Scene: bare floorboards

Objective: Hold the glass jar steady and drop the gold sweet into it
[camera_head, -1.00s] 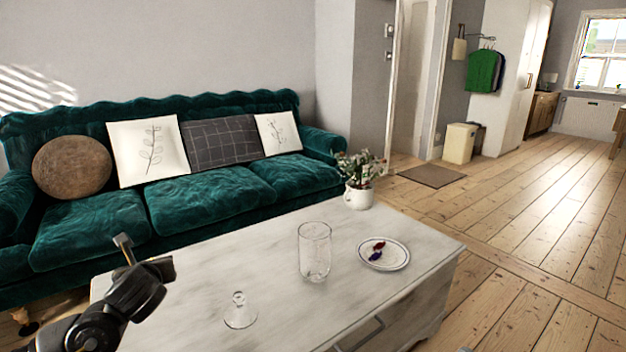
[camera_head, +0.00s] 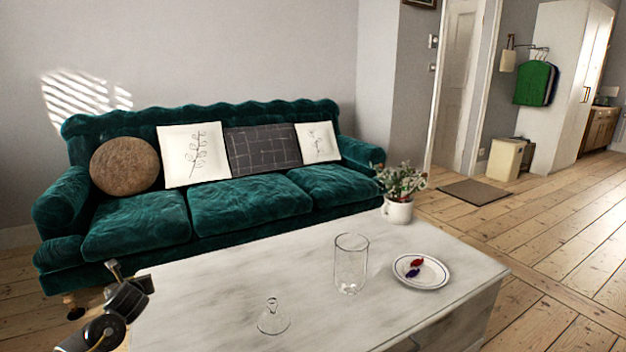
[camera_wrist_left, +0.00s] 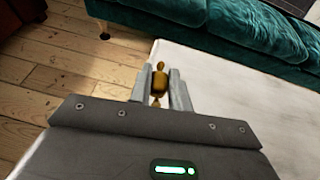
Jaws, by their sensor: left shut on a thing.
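The clear glass jar (camera_head: 351,264) stands upright and open on the pale coffee table (camera_head: 225,270), with no gripper near it. Its glass lid (camera_head: 273,317) lies on the table to its left, nearer me. The gold sweet (camera_wrist_left: 159,83) is between the fingers of my left gripper (camera_wrist_left: 160,90), which is shut on it, above the table's left edge. In the head view my left gripper (camera_head: 112,270) is at the lower left, and the sweet cannot be made out there. My right gripper is in neither view.
A white plate (camera_head: 422,284) with a red sweet (camera_head: 417,262) and a blue sweet (camera_head: 412,273) is right of the jar. A potted plant (camera_head: 398,208) stands at the table's back right corner. A green sofa (camera_head: 250,204) lies behind. The table's left part is clear.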

